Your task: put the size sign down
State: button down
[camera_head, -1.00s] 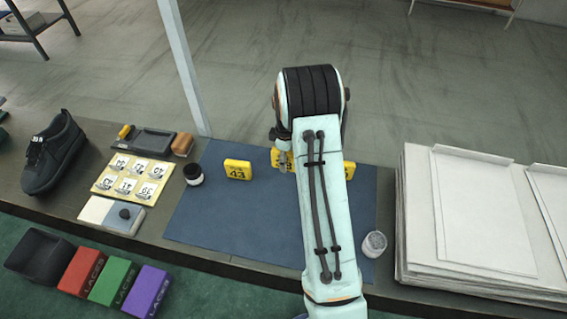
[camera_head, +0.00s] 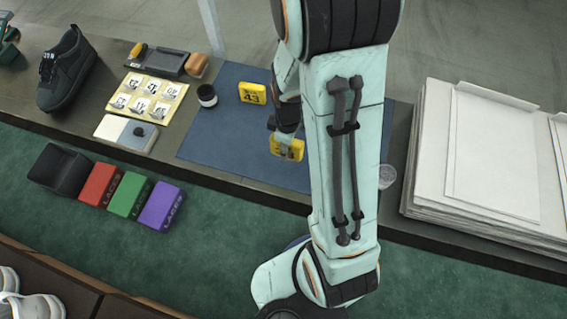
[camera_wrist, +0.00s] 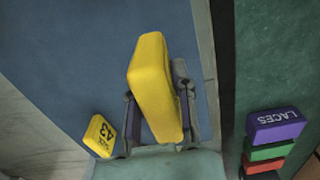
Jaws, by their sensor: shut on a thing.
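My gripper (camera_head: 284,138) is shut on a yellow size sign (camera_head: 288,150), held over the front part of the blue mat (camera_head: 225,145). In the wrist view the held sign (camera_wrist: 152,80) stands out between the fingers, with its edge toward the camera. Its number cannot be read clearly. I cannot tell its height over the mat. Another yellow sign marked 43 (camera_head: 252,93) stands on the mat farther back; it also shows in the wrist view (camera_wrist: 101,136). My arm hides the right part of the mat.
A dark jar (camera_head: 207,96) stands left of the 43 sign. A clear cup (camera_head: 386,176) is partly behind my arm. White sheets (camera_head: 490,150) are stacked at right. A label card (camera_head: 150,97) and a black shoe (camera_head: 67,70) are at left. Coloured laces boxes (camera_head: 130,195) lie in front.

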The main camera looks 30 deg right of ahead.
aim_at(282, 170)
jog(key=f, duration=0.5)
jog(key=a+f, duration=0.1)
jog(key=f, duration=0.2)
jog(key=shift+w, duration=0.1)
jog(key=shift+f, duration=0.1)
jog(key=c, duration=0.9)
grip_release()
jog(key=shift+c, duration=0.2)
notch_tip(282, 170, up, 12)
jog(key=s+a+r+m, duration=0.7)
jog(key=s+r, duration=0.5)
jog(key=s, duration=0.1)
jog(key=shift+y, duration=0.4)
